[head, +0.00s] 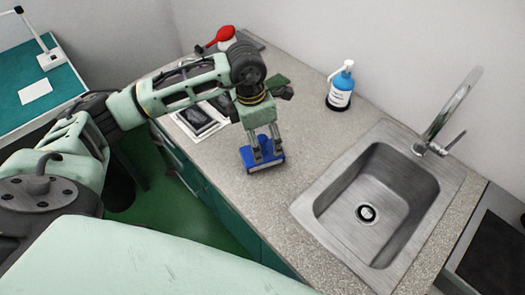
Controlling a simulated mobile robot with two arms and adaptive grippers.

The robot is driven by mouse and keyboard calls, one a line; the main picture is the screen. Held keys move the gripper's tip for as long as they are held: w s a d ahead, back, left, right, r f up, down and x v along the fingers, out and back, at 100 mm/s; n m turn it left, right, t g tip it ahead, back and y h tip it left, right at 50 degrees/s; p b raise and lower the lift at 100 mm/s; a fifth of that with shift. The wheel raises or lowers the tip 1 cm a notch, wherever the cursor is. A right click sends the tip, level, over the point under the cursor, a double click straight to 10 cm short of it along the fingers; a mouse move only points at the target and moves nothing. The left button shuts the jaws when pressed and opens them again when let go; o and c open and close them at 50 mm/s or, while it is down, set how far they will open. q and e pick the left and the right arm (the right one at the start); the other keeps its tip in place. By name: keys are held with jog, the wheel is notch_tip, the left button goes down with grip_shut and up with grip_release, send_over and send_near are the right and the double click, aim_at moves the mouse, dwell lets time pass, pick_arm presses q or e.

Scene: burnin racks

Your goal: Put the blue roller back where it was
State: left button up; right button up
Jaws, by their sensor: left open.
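The blue roller (267,161) rests on the speckled grey counter (292,137), left of the sink. My left gripper (266,153) comes down over it from above, with its two fingers apart and their tips at the roller. I cannot tell whether the fingers touch it. The fingers hide part of the roller. My right gripper is not in view.
A steel sink (327,200) with a tall tap (450,115) lies to the right. A blue-and-white pump bottle (341,88) stands at the back. A dark-framed item (198,122) and a red-topped bottle (226,38) are farther left. The counter between roller and sink is clear.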

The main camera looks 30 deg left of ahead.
pick_arm(q)
jog(key=shift+s+a+r+b, duration=0.1)
jog(key=shift+r+b, duration=0.15)
jog(key=shift+r, duration=1)
jog(key=shift+s+a+r+b, duration=0.1)
jog(key=shift+r+b, duration=0.1)
jog(key=shift+r, duration=1)
